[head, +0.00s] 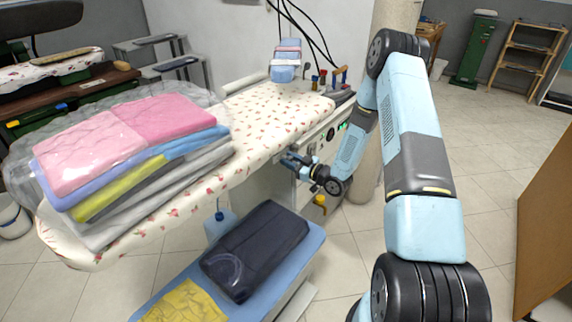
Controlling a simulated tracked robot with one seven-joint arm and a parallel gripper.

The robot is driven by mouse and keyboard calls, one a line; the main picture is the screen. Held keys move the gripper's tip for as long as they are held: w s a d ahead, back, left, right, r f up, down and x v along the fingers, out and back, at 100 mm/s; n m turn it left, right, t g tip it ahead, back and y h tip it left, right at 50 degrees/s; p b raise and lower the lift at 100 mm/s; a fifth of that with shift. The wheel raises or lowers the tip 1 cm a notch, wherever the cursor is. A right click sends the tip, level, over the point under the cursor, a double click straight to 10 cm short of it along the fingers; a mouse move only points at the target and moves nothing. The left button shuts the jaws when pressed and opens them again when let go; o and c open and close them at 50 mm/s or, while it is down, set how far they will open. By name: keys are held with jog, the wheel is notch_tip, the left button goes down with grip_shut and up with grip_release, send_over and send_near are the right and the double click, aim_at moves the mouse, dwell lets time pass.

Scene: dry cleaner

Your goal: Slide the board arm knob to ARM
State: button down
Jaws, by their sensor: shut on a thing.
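The ironing board (262,112) has a white cover with small red flowers. Its control panel (329,140), with a green display and dark dials, faces my arm at the board's right end. My gripper (288,160) is at the left part of this panel, just below the board's edge. It is shut on a small part there, at the place of the board arm knob. The fingers hide the knob, so its setting and any ARM marking cannot be read.
A stack of folded, wrapped garments (120,140) covers the board's left end. Below, a blue shelf (170,292) holds a dark folded garment (255,250) and a yellow cloth (186,303). A yellow handle (320,204) sits under the panel. Open tiled floor lies right.

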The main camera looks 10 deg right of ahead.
jog(key=shift+w+d, duration=0.15)
jog(key=shift+d, duration=0.05)
jog(key=c, duration=0.8)
grip_release()
jog(key=v, duration=1.3)
jog(key=shift+s+d, duration=0.25)
jog(key=shift+s, duration=0.05)
